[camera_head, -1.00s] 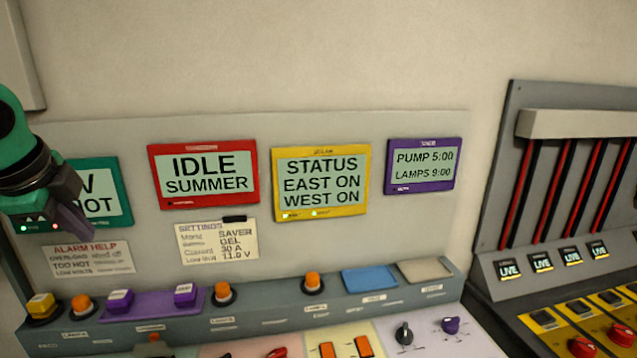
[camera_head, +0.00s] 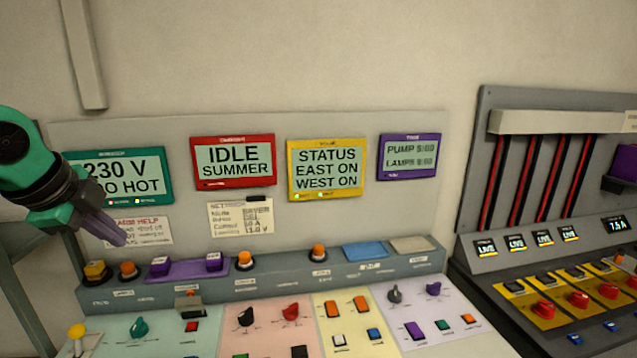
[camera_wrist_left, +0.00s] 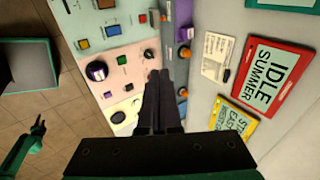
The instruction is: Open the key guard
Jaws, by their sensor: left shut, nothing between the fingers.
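No part is clearly marked as the key guard. A small grey bracket-like piece with an orange top (camera_head: 188,299) stands on the sloped panel below the purple strip and may be it; its labels are too small to read. My left gripper (camera_head: 116,236) is at the left in the head view, in front of the alarm help card, above and left of that piece. Its fingers are shut and empty, also in the left wrist view (camera_wrist_left: 160,100). My right gripper (camera_wrist_left: 38,127) shows small at the lower left of the wrist view; its jaw state is unclear.
Knobs and switches crowd the sloped panel. A red screen (camera_head: 233,161) and other screens stand behind. A breaker panel (camera_head: 477,170) is at the right.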

